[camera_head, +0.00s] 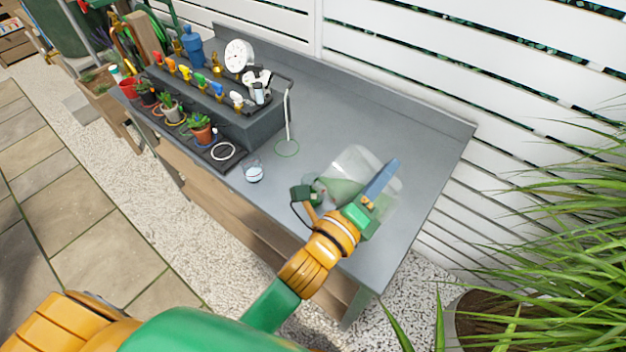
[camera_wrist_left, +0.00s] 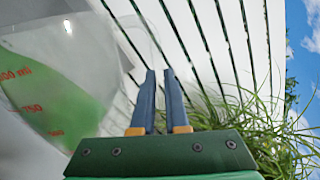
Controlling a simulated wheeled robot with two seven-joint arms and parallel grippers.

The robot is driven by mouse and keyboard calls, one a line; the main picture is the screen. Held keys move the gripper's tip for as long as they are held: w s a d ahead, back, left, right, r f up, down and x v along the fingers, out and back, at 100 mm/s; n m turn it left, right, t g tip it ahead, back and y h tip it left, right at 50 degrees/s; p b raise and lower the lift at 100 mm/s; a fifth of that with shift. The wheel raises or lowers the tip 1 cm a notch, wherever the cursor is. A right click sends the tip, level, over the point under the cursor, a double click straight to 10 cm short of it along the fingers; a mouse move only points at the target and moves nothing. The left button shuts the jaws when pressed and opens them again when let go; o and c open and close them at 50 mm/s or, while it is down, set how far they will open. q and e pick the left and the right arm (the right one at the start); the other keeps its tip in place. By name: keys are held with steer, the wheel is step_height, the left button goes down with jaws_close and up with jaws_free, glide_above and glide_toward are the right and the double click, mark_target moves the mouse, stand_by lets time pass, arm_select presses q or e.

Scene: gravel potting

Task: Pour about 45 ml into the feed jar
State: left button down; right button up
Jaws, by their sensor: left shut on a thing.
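My left gripper (camera_head: 382,180) is shut on a large clear measuring jug (camera_head: 350,163) and holds it over the right part of the grey bench. Green liquid lies in the jug, and it also shows in the left wrist view (camera_wrist_left: 45,95) with red graduation marks. The jug and its liquid line look tilted there. The blue fingers (camera_wrist_left: 160,100) are close together in that view; the part they grip is hard to make out. A small clear glass jar (camera_head: 254,172) stands near the bench's front edge, left of the jug, apart from it. My right gripper is not in view.
A dark raised rack (camera_head: 235,128) with several coloured taps, potted plants (camera_head: 201,128) and a white dial (camera_head: 238,55) fills the bench's left side. A green ring (camera_head: 287,149) lies beside a thin upright stand. The bench's back right (camera_head: 420,135) is clear.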

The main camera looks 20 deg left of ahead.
mark_target(396, 205)
arm_select(q)
steer(key=shift+r, duration=0.15)
steer(key=f+m+b, duration=0.1)
steer(key=d+f+m+b, duration=0.1)
steer(key=f, duration=0.1)
steer(key=s+d+f+m+b, duration=0.1)
steer(key=f, duration=0.1)
steer(key=shift+d+f+b, duration=0.15)
steer(key=shift+d+b, duration=0.1)
steer(key=shift+b, duration=0.1)
steer(key=shift+d+r+p, duration=0.15)
steer(key=shift+r+p, duration=0.05)
steer(key=shift+p, duration=0.1)
steer(key=shift+d+f+m, duration=0.2)
steer(key=shift+f+m, duration=0.2)
steer(key=shift+m, duration=0.2)
steer(key=shift+f, duration=0.1)
stand_by(0.6)
